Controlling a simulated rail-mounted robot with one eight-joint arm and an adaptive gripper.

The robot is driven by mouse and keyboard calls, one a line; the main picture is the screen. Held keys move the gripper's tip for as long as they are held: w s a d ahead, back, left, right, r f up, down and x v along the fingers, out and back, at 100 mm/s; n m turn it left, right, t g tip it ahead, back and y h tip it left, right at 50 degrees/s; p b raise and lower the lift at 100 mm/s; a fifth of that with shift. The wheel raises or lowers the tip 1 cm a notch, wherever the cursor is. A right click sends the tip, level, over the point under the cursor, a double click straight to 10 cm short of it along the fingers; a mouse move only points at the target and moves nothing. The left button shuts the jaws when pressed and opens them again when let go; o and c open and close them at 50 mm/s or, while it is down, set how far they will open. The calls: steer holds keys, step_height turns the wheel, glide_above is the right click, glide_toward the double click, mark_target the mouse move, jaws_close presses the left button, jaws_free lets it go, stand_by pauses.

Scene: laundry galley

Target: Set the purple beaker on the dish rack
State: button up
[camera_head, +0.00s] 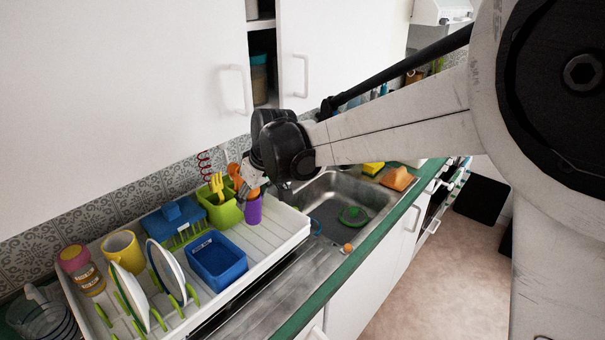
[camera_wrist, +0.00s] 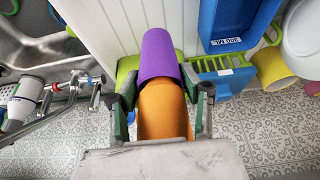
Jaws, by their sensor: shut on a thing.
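The purple beaker (camera_head: 254,211) is at the right part of the white dish rack (camera_head: 282,226), beside the green cutlery holder. My gripper (camera_head: 252,186) is above it, pointing down. In the wrist view the purple beaker (camera_wrist: 160,56) is at the fingertips of my gripper (camera_wrist: 162,88), which is shut on it. An orange cup-like part (camera_wrist: 163,108) lies between the fingers, lined up with the beaker; I cannot tell how the two join. Whether the beaker's base touches the rack is unclear.
On the rack are a green cutlery holder (camera_head: 222,212), a blue tub (camera_head: 217,262), plates (camera_head: 133,297), a yellow mug (camera_head: 124,252) and a pink-lidded jar (camera_head: 82,270). The sink (camera_head: 340,193) with its tap lies right. White cupboards hang above.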

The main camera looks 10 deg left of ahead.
steer(key=shift+w+d+f+p, duration=0.2)
steer(key=shift+w+d+f, duration=0.5)
steer(key=shift+f, duration=0.55)
steer(key=shift+w+d+f+p, duration=0.15)
steer(key=shift+w+d+f, duration=0.3)
steer(key=shift+d+f, duration=0.65)
steer(key=shift+w+d+f+p, duration=0.2)
steer(key=shift+w+d+f, duration=0.35)
steer(key=shift+f, duration=0.9)
steer(key=shift+f, duration=0.15)
steer(key=o, duration=1.1)
steer(key=shift+o, duration=0.3)
